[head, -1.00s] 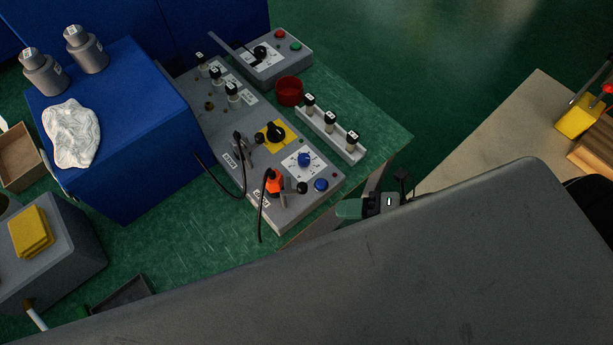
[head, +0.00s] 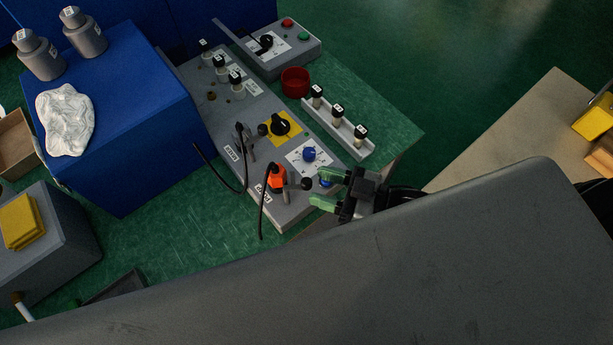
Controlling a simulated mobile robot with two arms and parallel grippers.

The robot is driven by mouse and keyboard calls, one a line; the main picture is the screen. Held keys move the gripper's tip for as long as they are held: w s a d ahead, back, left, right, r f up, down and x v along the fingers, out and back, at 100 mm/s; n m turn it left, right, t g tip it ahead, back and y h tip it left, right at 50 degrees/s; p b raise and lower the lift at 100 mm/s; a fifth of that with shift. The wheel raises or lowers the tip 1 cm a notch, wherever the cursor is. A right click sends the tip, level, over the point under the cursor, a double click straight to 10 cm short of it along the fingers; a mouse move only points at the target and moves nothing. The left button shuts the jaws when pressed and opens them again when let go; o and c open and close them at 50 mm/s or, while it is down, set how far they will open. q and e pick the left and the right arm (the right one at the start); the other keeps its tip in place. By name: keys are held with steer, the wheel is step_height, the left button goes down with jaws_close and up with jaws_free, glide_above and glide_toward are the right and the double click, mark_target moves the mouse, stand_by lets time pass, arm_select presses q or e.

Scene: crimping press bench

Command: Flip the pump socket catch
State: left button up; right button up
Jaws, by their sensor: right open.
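Two socket catches are on the grey control panel (head: 215,125). One is a grey lever with a dark knob (head: 305,184), beside the orange plug (head: 277,178) at the near end. The other, with a similar dark knob (head: 262,130), is beside the black plug (head: 240,131) farther back. Each socket has a white label, too small to read, so I cannot tell which is the pump's. My right gripper (head: 323,188) is open, its green-tipped fingers pointing left, just right of the near knob. My left gripper is out of view.
A black rotary knob (head: 281,124) on a yellow plate and a blue knob (head: 309,154) sit close by. A rack of several fuses (head: 338,128) and a red cup (head: 295,82) stand behind. Black cables loop over the panel's left side. A blue box (head: 150,150) stands left.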

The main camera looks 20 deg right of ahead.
mark_target(306, 181)
steer(key=shift+x, duration=1.85)
